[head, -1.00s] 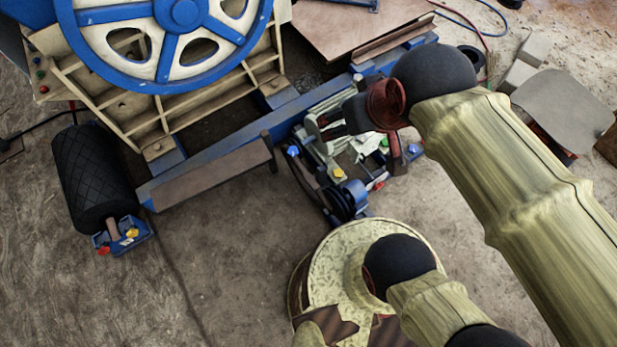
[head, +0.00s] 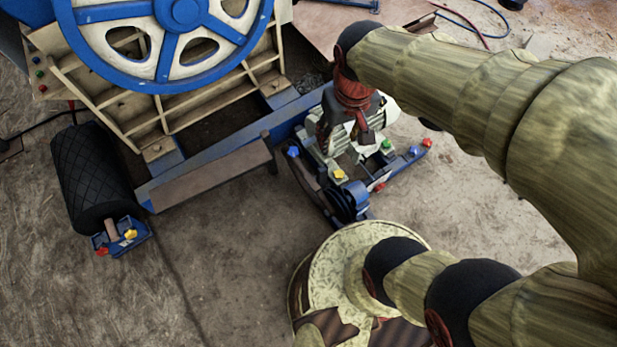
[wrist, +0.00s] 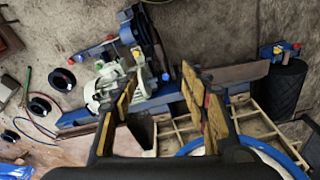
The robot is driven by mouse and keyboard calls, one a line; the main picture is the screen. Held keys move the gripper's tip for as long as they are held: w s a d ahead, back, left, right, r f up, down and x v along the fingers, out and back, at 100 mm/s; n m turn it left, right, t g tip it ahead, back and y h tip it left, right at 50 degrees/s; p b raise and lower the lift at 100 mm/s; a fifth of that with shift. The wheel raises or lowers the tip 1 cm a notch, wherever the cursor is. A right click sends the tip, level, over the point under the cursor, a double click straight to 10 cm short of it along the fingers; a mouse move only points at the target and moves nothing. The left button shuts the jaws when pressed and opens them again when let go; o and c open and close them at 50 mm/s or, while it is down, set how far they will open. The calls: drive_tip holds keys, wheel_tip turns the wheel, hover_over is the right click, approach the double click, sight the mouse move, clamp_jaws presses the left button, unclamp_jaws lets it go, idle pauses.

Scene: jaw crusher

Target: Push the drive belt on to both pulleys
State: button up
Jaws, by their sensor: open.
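A dark curved band (head: 309,178), which looks like the drive belt, lies beside the small black grooved pulley (head: 350,203) at the motor base. In the wrist view the dark band (wrist: 153,45) and the black pulley (wrist: 128,33) show beyond the fingers. I cannot tell whether the belt sits in any groove. The large blue and cream wheel (head: 163,50) stands at the upper left, with no belt visible on its shown part. My gripper (head: 348,135) is above the pale green motor (head: 335,145), partly hiding it. In the wrist view my gripper (wrist: 160,79) is open and empty.
A blue frame beam (head: 225,160) with a brown plate runs between wheel and motor. Coloured knobs (head: 340,174) stick up around the motor base. A black tyre-like roller (head: 88,178) is at the left. The floor at lower left is clear.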

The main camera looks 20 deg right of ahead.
drive_tip(key=w+f+g+b, duration=0.1)
drive_tip(key=w+f+g, duration=0.15)
drive_tip(key=f, duration=0.45)
drive_tip(key=w+f+g, duration=0.1)
drive_tip(key=w+f, duration=0.3)
drive_tip(key=f, duration=0.3)
drive_tip(key=n+t+b, duration=0.2)
drive_tip(key=n, duration=0.1)
hover_over(308, 178)
drive_tip(key=f, duration=3.2)
drive_tip(key=s+f, duration=0.1)
drive_tip(key=f, duration=1.5)
drive_tip(key=shift+d, duration=0.1)
drive_tip(key=shift+w, duration=0.4)
drive_tip(key=shift+w+f, duration=0.15)
drive_tip(key=shift+f, duration=0.15)
wheel_tip(308, 178, down, 7)
drive_tip(key=b, duration=0.2)
drive_tip(key=shift+f+b, duration=0.15)
drive_tip(key=shift+b, duration=0.15)
drive_tip(key=shift+c, duration=1.3)
